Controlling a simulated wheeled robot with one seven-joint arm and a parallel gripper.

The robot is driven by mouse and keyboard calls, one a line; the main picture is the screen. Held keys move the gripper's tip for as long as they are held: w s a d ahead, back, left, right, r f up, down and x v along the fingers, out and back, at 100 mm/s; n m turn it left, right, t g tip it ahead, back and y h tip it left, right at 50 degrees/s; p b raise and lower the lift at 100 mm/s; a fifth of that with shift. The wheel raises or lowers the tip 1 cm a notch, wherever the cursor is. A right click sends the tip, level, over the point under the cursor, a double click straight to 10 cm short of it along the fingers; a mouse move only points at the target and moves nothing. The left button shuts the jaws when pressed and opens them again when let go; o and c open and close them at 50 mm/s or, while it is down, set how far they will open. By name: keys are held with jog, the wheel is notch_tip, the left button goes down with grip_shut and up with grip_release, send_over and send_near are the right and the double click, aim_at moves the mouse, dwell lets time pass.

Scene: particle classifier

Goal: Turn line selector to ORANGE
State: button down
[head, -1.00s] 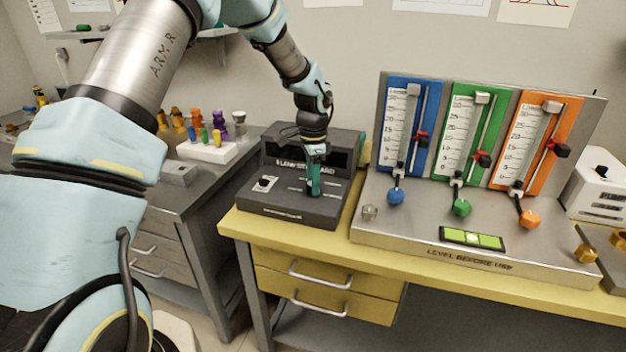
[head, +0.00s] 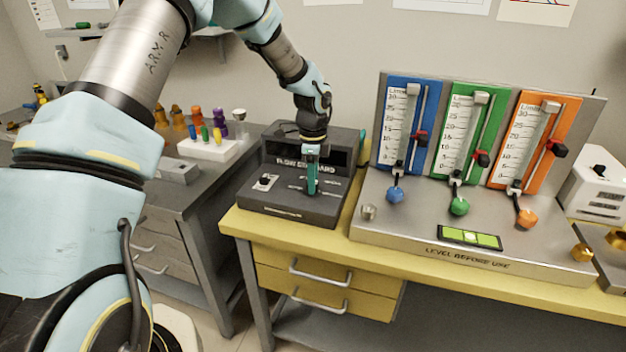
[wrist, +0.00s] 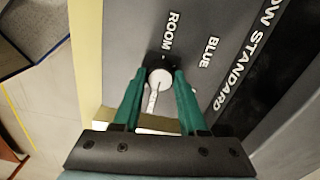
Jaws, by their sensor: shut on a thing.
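The flow standard box (head: 290,206) is a dark grey unit on the yellow bench. My gripper (head: 312,192) points down onto the right part of its top panel. A pale bar runs from the knob down the picture between the fingers. The labels ROOM and BLUE show above and to the right of the knob. Other labels, including ORANGE, are not visible. In the head view my fingers hide the selector.
A second small white-and-black switch (head: 264,182) sits on the left of the box's panel. To the right stands a metal rig (head: 400,228) with blue, green and orange flow tubes.

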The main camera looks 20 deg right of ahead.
jog(key=shift+c, duration=2.2)
grip_release()
notch_tip(320, 180, up, 11)
jog(key=b, duration=0.2)
jog(key=shift+b, duration=0.3)
jog(key=shift+f, duration=0.1)
jog(key=s+a+n, duration=0.2)
jog(key=a+n, duration=1.1)
jog(key=a, duration=1)
jog(key=s+a+n, duration=0.4)
jog(key=a+n, duration=0.1)
jog(key=a, duration=0.2)
jog(key=s+a+n+t, duration=0.1)
jog(key=s+a+n, duration=0.4)
jog(key=a+n, duration=0.1)
jog(key=shift+a+f+t, duration=0.3)
jog(key=shift+a+f, duration=0.05)
jog(key=shift+a, duration=0.1)
